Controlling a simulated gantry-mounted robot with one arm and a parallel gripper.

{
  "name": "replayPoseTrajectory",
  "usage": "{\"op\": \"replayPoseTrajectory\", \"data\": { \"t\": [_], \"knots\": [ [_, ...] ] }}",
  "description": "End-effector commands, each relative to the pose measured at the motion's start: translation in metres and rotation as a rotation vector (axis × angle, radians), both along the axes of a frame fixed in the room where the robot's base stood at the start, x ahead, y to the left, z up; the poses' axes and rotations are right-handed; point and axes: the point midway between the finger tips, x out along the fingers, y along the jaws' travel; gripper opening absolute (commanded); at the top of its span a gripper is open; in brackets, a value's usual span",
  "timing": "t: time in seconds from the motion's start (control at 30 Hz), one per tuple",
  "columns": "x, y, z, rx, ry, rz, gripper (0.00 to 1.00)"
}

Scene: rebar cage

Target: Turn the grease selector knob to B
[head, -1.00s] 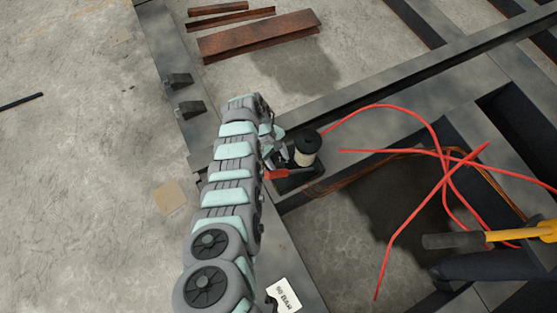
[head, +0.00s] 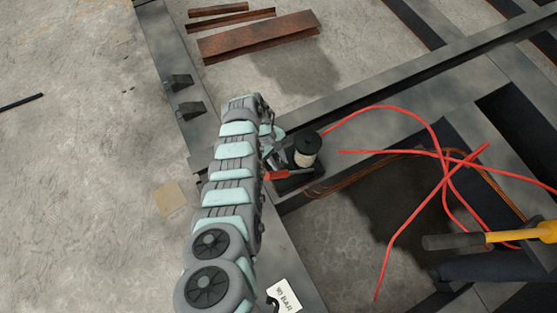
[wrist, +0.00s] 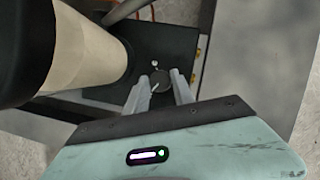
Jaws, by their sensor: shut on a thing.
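The grease unit has a black housing (head: 298,179) with a cream cylinder (head: 305,156) on top, beside my arm in the head view. In the wrist view the cylinder (wrist: 88,58) stands left of the selector knob (wrist: 160,77). The knob is dark and round with a pale pointer line, on the dark housing top (wrist: 170,44). A small white mark lies just above it. My gripper (wrist: 159,82) is shut on the knob, with one pale finger on each side. Letters around the knob are not readable. In the head view my arm hides the knob.
Dark steel beams (head: 395,72) surround the unit. Red hoses (head: 432,125) curl to its right, near a yellow-handled tool (head: 515,235). Rusty steel sections (head: 258,37) lie on the floor behind. A white tag (head: 285,297) marked BAR is beside my arm.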

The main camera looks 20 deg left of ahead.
Motion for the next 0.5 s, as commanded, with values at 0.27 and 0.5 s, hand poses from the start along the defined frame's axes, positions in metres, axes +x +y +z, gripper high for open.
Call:
{"op": "replayPoseTrajectory", "data": {
  "t": [0.27, 0.5],
  "knots": [
    [-0.0033, 0.0002, -0.0034, 0.006, 0.012, -0.086, 0.0],
    [-0.0005, -0.0002, -0.0003, 0.003, 0.002, -0.119, 0.0]
  ]
}}
